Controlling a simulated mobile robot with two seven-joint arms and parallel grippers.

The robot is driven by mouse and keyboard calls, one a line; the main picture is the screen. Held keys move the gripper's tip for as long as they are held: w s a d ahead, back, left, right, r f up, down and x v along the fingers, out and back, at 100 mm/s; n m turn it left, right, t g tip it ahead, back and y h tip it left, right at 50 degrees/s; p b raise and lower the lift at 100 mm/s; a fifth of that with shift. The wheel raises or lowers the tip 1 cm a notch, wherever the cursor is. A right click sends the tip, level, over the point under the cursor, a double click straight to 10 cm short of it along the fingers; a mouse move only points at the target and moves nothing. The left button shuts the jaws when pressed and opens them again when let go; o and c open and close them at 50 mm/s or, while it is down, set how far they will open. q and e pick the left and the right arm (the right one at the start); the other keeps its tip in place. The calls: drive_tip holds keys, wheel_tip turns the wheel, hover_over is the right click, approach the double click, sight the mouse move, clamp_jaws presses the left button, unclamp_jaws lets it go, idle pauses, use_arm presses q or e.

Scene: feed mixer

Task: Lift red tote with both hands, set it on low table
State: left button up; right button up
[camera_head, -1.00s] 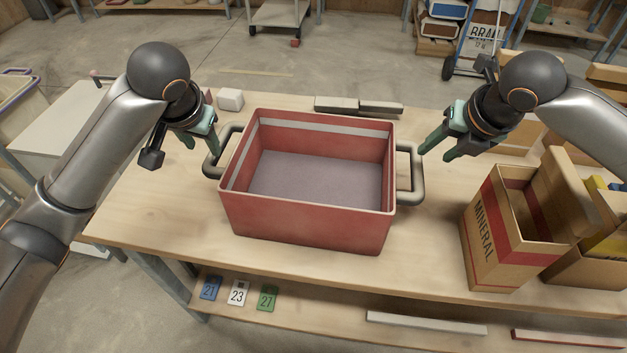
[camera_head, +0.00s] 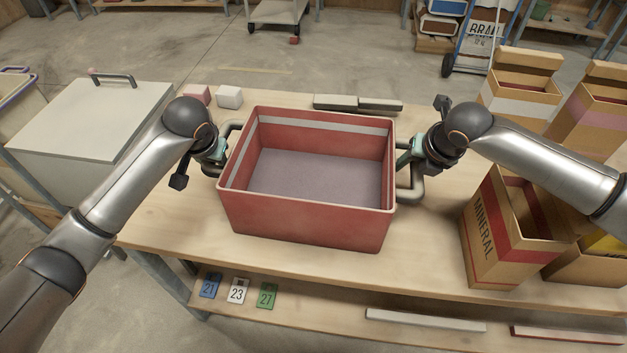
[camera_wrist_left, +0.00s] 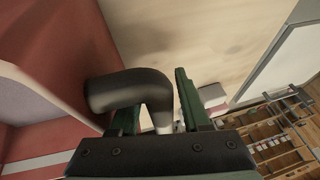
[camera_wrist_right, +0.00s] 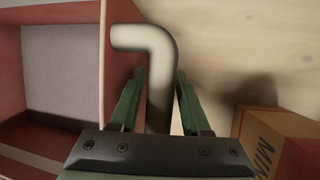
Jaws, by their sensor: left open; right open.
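The red tote (camera_head: 305,222) stands upright and empty on the wooden workbench, with a dark handle on each side. My left gripper (camera_head: 219,158) is at the tote's left handle (camera_head: 232,130). In the left wrist view my open left fingers (camera_wrist_left: 160,108) are on either side of that handle (camera_wrist_left: 135,90). My right gripper (camera_head: 408,160) is at the tote's right handle (camera_head: 415,190). In the right wrist view my open right fingers (camera_wrist_right: 160,102) straddle the right handle (camera_wrist_right: 150,42). I cannot identify the low table for certain; a pale-topped surface (camera_head: 85,115) stands left of the bench.
A MINERAL carton (camera_head: 487,245) stands on the workbench (camera_head: 180,225) right of the tote, with more open cartons (camera_head: 520,95) behind. Small blocks (camera_head: 229,97) and dark bars (camera_head: 358,104) lie behind the tote. Numbered cards (camera_head: 238,291) are on the lower shelf.

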use_arm(q)
drive_tip(key=shift+c, duration=0.4)
use_arm(e)
drive_tip(key=shift+f, duration=0.1)
drive_tip(key=shift+c, duration=0.4)
use_arm(q)
clamp_jaws()
use_arm(e)
clamp_jaws()
use_arm(q)
drive_tip(key=shift+w+r, duration=0.15)
drive_tip(key=shift+r, duration=0.05)
use_arm(e)
drive_tip(key=shift+w+r, duration=0.2)
drive_tip(key=shift+r, duration=0.1)
